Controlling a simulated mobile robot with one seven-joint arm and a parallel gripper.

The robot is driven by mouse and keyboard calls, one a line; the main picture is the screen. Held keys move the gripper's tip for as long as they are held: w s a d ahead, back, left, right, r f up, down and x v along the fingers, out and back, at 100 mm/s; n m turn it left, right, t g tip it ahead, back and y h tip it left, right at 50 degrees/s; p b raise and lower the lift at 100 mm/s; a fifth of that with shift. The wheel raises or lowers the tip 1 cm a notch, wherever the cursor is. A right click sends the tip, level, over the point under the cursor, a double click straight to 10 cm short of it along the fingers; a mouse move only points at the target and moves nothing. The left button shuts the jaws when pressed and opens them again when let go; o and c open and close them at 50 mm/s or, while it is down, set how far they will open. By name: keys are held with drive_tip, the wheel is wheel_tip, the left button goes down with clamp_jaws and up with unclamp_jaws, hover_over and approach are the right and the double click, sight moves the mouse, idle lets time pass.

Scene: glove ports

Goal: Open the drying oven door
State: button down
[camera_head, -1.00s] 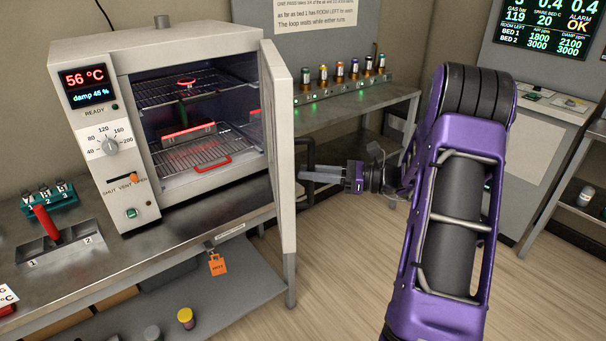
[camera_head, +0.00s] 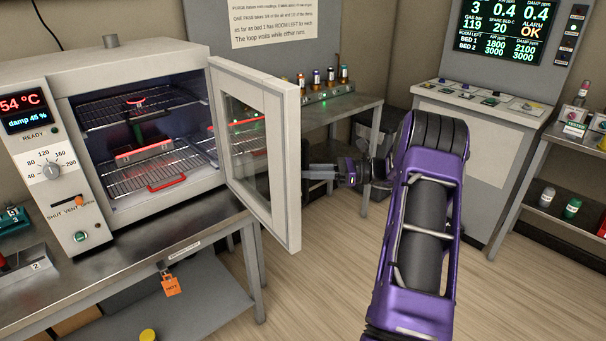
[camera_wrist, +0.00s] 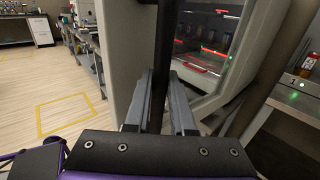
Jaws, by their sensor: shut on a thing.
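The drying oven (camera_head: 60,160) stands on a steel bench with its chamber showing. Its pale door (camera_head: 290,170), with a glass pane, stands swung well out on its right side, inner face towards the head camera. My gripper (camera_head: 312,173) is at the door's free edge, on its outer side. In the wrist view, my gripper (camera_wrist: 161,85) is shut on a dark upright bar, the door handle (camera_wrist: 161,50), between its fingers. In the head view the door hides the handle.
Inside are wire racks (camera_head: 150,170) with red-edged items. An orange tag (camera_head: 171,285) hangs from the bench's front edge (camera_head: 200,236). A side bench (camera_head: 340,108) with several small bottles stands behind the door. Wooden floor (camera_head: 310,290) is clear in front.

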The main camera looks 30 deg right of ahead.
drive_tip(key=shift+w+d+r+g, duration=0.1)
drive_tip(key=shift+w+d+g, duration=0.2)
drive_tip(key=shift+d, duration=0.1)
drive_tip(key=c, duration=0.8)
unclamp_jaws()
drive_tip(key=shift+o, duration=0.2)
drive_tip(key=v, duration=1.7)
drive_tip(key=shift+d+f+b, duration=0.2)
drive_tip(key=shift+f+b, duration=0.1)
drive_tip(key=shift+b, duration=0.15)
